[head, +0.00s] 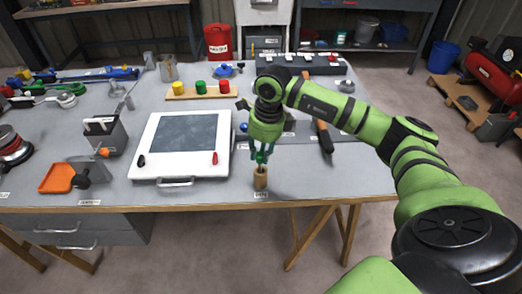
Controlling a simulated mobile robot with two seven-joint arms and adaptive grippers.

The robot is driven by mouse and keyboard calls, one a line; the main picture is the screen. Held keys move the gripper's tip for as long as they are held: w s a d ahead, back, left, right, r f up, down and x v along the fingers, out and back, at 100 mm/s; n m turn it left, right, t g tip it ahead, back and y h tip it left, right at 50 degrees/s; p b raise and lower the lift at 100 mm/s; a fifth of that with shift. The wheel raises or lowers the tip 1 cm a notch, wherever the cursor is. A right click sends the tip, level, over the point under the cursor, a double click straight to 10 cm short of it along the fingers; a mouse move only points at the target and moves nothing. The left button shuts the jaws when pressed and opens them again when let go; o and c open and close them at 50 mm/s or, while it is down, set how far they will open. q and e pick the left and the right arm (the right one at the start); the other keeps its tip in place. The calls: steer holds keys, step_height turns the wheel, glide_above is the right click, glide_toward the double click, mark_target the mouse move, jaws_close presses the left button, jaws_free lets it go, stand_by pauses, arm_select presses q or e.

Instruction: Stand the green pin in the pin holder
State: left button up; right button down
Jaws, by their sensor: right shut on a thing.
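The pin holder (261,178) is a small tan wooden block standing near the front edge of the grey workbench (330,180), by a small label. My right gripper (262,155) points down directly above it, shut on the green pin (260,159). Only a little of the pin shows between the fingers, just above the holder's top. I cannot tell whether the pin's lower end is inside the holder or only over it. My left gripper is not in view.
A white framed panel (142,150) lies left of the holder. A hammer-like tool with an orange handle (323,135) lies to the right. Yellow, green and red cylinders stand on a wooden strip (190,96) behind. The bench's right front is clear.

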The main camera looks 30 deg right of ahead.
steer(key=shift+f+b, duration=1.6)
steer(key=shift+f, duration=0.3)
stand_by(0.7)
stand_by(0.3)
steer(key=c, duration=1)
jaws_free()
steer(key=shift+o, duration=0.2)
steer(key=o, duration=0.4)
steer(key=shift+r, duration=0.15)
steer(key=shift+r+p, duration=2.6)
steer(key=shift+r, duration=1.3)
